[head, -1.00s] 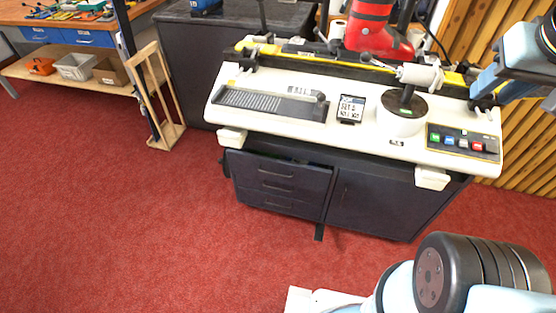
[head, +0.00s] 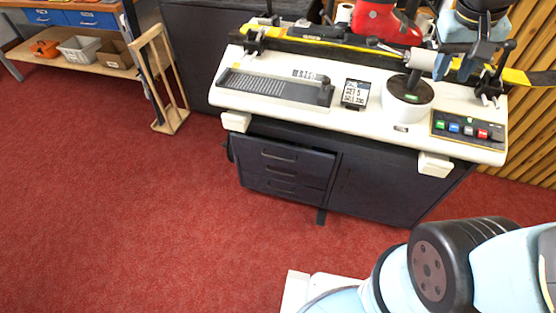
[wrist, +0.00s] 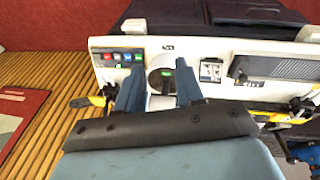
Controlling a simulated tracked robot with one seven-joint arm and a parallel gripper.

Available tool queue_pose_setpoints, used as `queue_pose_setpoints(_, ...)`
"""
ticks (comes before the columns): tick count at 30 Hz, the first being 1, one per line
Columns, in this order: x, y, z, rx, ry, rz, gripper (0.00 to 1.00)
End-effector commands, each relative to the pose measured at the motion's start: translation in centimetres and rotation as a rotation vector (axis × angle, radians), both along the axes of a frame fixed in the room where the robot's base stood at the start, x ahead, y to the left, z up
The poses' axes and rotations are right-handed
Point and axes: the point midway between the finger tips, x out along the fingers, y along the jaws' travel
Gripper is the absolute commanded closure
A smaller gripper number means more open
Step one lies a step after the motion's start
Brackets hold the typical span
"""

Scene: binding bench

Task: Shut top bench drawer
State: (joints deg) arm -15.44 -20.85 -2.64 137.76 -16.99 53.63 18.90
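The top bench drawer (head: 285,158) is dark with a bar handle, at the upper left of the cabinet under the white bench top. It stands out from the cabinet front, with a dark gap showing above its front; how far is hard to tell. In the wrist view a dark drawer (wrist: 256,14) juts out at the top edge. My gripper (wrist: 158,90) has two blue fingers spread apart with nothing gripped. It hangs over the right part of the bench, near the round dial post, away from the drawer.
The white bench top (head: 300,112) carries a keyboard-like tray (head: 270,86), a small display (head: 355,93), a round post (head: 407,100) and a button panel (head: 468,130). Lower drawers (head: 280,187) look shut. A wooden rack (head: 160,85) stands left. Red floor before the cabinet is clear.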

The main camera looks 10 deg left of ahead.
Motion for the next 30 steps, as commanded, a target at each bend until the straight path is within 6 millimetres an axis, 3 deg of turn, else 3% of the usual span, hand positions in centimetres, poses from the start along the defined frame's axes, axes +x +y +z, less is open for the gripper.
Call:
queue_pose_setpoints(15,8.1,6.7,-8.8,-0.331,0.119,0.083,0.63)
queue_pose_setpoints(30,12.6,16.3,-19.6,-0.673,0.034,0.243,0.63)
